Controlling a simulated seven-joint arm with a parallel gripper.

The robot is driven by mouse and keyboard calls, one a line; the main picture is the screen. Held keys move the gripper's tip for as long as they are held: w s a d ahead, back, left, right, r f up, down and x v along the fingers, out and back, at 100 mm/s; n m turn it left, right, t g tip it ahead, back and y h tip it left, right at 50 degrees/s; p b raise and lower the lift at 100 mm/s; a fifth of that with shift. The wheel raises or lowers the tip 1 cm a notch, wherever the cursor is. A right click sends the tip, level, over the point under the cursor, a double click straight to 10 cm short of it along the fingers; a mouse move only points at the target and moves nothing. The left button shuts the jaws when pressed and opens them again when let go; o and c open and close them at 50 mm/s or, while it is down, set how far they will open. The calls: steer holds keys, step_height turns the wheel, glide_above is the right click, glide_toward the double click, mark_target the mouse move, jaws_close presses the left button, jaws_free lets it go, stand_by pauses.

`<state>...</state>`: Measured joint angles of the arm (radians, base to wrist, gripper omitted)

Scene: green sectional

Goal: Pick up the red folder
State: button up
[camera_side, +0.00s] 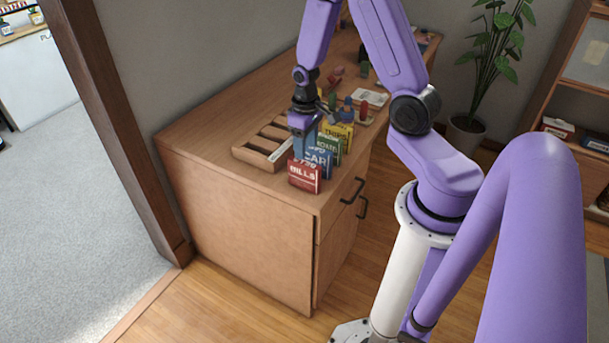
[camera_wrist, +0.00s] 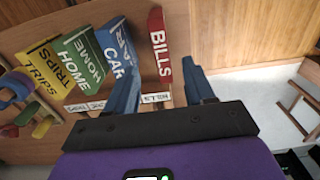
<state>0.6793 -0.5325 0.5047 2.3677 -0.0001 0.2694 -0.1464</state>
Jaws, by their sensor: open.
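The red folder marked BILLS (camera_side: 304,176) stands upright at the near end of a row of folders on the wooden cabinet. In the wrist view the red folder (camera_wrist: 158,42) appears narrow, lined up with the gap between my fingers. My gripper (camera_side: 304,130) is above the near end of the row, pointing down. In the wrist view my gripper (camera_wrist: 163,75) is open and empty, one finger on each side of the red folder's line. The left finger appears close to the blue CAR folder (camera_wrist: 116,50); whether they touch I cannot tell.
Green HOME (camera_wrist: 82,58) and yellow TRIPS (camera_wrist: 45,68) folders stand beyond the blue one. A slotted wooden tray (camera_side: 251,157) lies left of the row. Small items and a plant (camera_side: 470,125) are farther back.

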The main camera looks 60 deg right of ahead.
mark_target(304, 162)
steer(key=shift+w+a+f, duration=0.1)
steer(key=shift+w+f, duration=0.05)
steer(key=shift+f, duration=4.4)
steer(key=shift+c, duration=0.3)
jaws_close()
